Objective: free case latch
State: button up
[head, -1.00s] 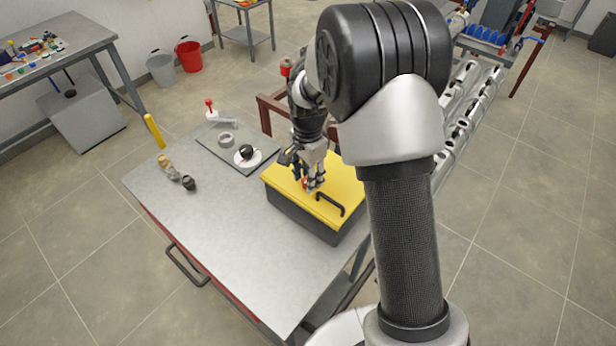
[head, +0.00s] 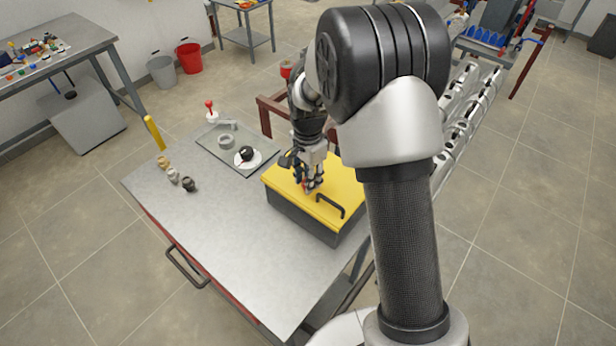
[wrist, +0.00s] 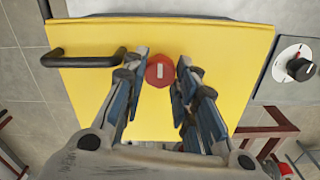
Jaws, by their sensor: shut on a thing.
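The yellow-lidded case (head: 335,187) with dark sides sits on the grey worktable. A black bar handle (head: 331,206) stands on its lid. In the wrist view the yellow lid (wrist: 215,50) fills most of the picture, with the handle (wrist: 83,60) at the left. A round red latch knob (wrist: 160,71) with a pale mark sits on the lid. My gripper (head: 311,187) is down at the lid, shut on the red latch, which lies between the fingertips in the wrist view. In the head view the fingers hide most of the latch.
Several small fittings (head: 174,176) stand at the table's left. The front of the worktable (head: 240,245) is clear.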

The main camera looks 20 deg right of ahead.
jog(key=n+p, duration=0.1)
jog(key=n, duration=0.3)
jog(key=shift+n, duration=0.3)
jog(key=n, duration=0.4)
jog(key=shift+n+p, duration=0.3)
jog(key=shift+p, duration=0.05)
jog(key=n, duration=0.4)
jog(key=shift+n+p, duration=0.35)
jog(key=shift+n, duration=1.85)
jog(key=o, duration=0.8)
jog(key=shift+r, duration=0.1)
